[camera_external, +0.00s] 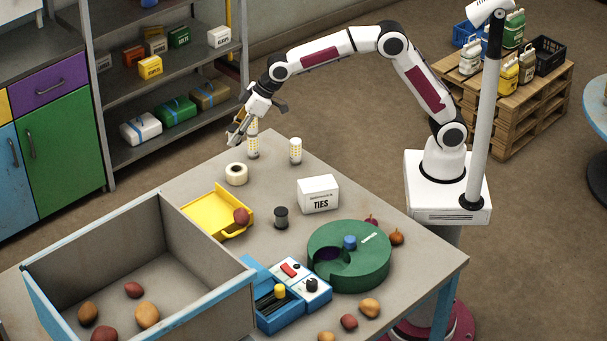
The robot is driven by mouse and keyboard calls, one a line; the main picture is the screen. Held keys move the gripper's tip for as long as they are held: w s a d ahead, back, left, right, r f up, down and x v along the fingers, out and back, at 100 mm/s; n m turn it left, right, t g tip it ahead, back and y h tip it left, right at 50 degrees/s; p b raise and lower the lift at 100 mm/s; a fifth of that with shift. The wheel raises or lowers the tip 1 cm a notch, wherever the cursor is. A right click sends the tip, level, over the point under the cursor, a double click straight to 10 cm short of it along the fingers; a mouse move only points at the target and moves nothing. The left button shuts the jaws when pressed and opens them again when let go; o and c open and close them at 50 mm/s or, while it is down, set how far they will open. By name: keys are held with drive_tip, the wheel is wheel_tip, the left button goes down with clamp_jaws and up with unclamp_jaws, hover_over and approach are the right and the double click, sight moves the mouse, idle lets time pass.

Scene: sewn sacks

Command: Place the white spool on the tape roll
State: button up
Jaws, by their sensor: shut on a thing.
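The tape roll (237,174) is a pale ring with a brown core, lying flat near the table's back left edge. My gripper (238,133) is above and just behind it, pointing down, clear of the tabletop. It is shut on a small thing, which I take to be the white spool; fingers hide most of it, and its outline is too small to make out. A tall white-and-yellow patterned cylinder (253,147) stands just right of the gripper in the picture; I cannot tell if they touch. Nothing is seen on top of the tape roll.
A second patterned cylinder (295,151), black spool (281,218), TIES box (318,194), yellow tray (207,212) and green round holder (368,263) stand nearby. A large grey bin (190,235) fills the front left. Bare table surrounds the tape roll.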

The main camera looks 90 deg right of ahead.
drive_tip(key=shift+f, duration=3.05)
drive_tip(key=shift+f, duration=1.85)
drive_tip(key=shift+f, duration=0.15)
drive_tip(key=o, duration=1.1)
drive_tip(key=shift+c, duration=0.2)
